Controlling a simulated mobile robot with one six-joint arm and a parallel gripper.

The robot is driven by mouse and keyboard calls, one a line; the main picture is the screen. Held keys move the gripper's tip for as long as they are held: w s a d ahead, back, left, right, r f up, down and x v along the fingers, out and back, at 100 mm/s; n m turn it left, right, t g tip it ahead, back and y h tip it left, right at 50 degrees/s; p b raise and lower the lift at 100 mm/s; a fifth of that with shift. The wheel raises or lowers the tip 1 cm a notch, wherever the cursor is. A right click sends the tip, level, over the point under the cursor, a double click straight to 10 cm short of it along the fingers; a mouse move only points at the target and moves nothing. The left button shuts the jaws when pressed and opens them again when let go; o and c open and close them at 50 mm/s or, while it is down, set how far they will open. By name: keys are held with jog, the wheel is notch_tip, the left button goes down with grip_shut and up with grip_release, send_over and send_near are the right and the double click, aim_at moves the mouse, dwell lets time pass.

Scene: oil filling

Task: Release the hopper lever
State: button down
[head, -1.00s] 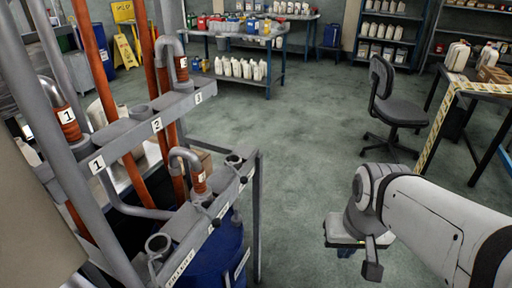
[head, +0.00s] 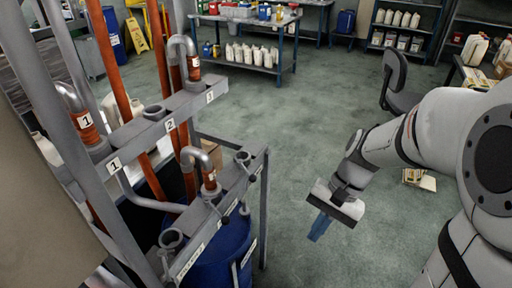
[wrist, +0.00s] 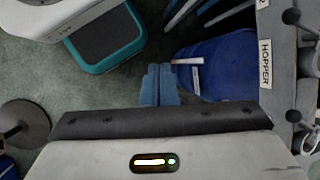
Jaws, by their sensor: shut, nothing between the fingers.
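My gripper (head: 320,226) hangs over the open floor to the right of the pipe rack in the head view, with its blue fingers shut and empty. In the wrist view the fingers (wrist: 160,85) point toward the blue drum, apart from any lever. The label HOPPER (wrist: 265,64) is on the grey rack beam at the right. Dark ball-ended levers (wrist: 293,116) stick out by this beam, one above and one below the label. I cannot tell which is the hopper lever. The rack beam (head: 205,232) also shows in the head view, where its levers are small.
The blue drum (head: 222,262) stands under the rack, and it shows in the wrist view (wrist: 225,60). Numbered pipes rise from the upper beam (head: 150,130). A chair (head: 397,88) stands at the right.

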jog(key=w+a+r+m+g+y+p, duration=0.1)
jog(key=w+a+m+g+y+p, duration=0.3)
jog(key=w+m+y+p, duration=0.5)
jog(key=s+a+f, duration=0.1)
jog(key=s+a, duration=0.1)
jog(key=a, duration=0.4)
jog(key=s+a+f+t+y, duration=0.1)
jog(key=s+a, duration=0.2)
jog(key=a, duration=0.4)
jog(key=shift+a+f+n, duration=0.15)
jog(key=shift+f+n, duration=0.15)
jog(key=shift+f, duration=0.05)
jog(key=shift+s+a+b, duration=0.2)
jog(key=shift+s+a, duration=0.1)
jog(key=shift+s, duration=0.25)
jog(key=shift+s+a+b, duration=0.15)
jog(key=shift+s+a, duration=0.15)
jog(key=shift+s, duration=0.2)
jog(key=s+d+b+v, duration=0.1)
jog(key=s+v, duration=0.1)
jog(key=v, duration=1.1)
jog(key=shift+s+d, duration=0.2)
jog(key=shift+d, duration=0.3)
